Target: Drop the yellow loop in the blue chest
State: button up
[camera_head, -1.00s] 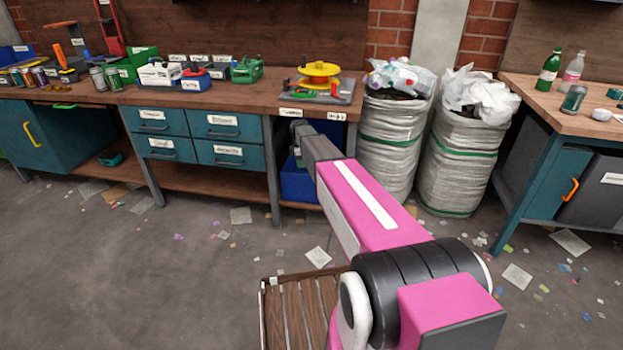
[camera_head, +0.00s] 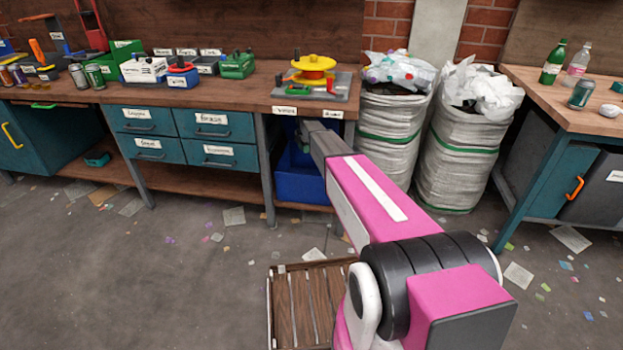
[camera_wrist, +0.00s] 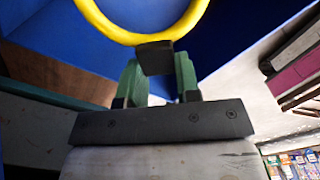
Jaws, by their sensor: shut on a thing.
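The yellow loop (camera_wrist: 112,32) is a round ring at the top of the wrist view, joined to a small dark block. My gripper (camera_wrist: 158,72) has its green fingers on either side of that block and is shut on it, so it holds the loop. Blue walls of the chest (camera_wrist: 235,45) fill much of the wrist view behind the loop.
The wooden bench top (camera_head: 225,98) overhangs the chest, with a yellow spool (camera_head: 313,65) above. Teal drawers (camera_head: 190,137) stand left of the chest. White sacks (camera_head: 388,147) stand to its right. A slatted wooden piece (camera_head: 300,305) lies beside my arm.

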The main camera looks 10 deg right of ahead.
notch_tip(320, 180, down, 6)
jog(key=shift+r, duration=0.25)
jog(key=o, duration=1)
jog(key=shift+c, duration=0.2)
